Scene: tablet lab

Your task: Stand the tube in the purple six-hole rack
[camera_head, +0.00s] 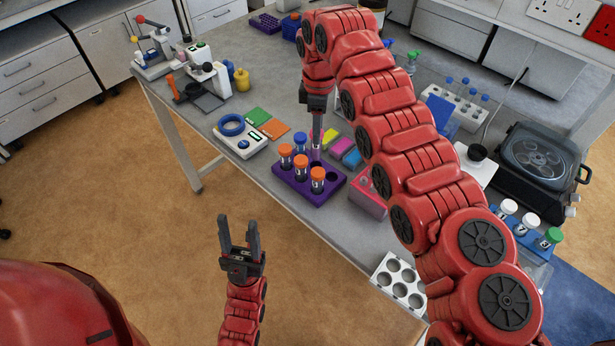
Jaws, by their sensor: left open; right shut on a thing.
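The purple six-hole rack (322,196) stands on the grey bench near its front edge. Several orange-capped tubes (301,172) stand in it, and an empty hole shows at its right end. My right gripper (317,138) points down over the rack's back row and is shut on a slim, pale purple tube (316,152). The tube is upright, at or just above the rack; I cannot tell whether its lower end is inside a hole. My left gripper (239,234) is open and empty, in front of the bench above the floor.
A white device with a blue ring (231,125) and coloured cards (274,128) lie left of the rack. Coloured boxes (341,147) are behind it. A white tray with round wells (399,281) and a dark centrifuge (533,158) are at the right. My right arm crosses the bench.

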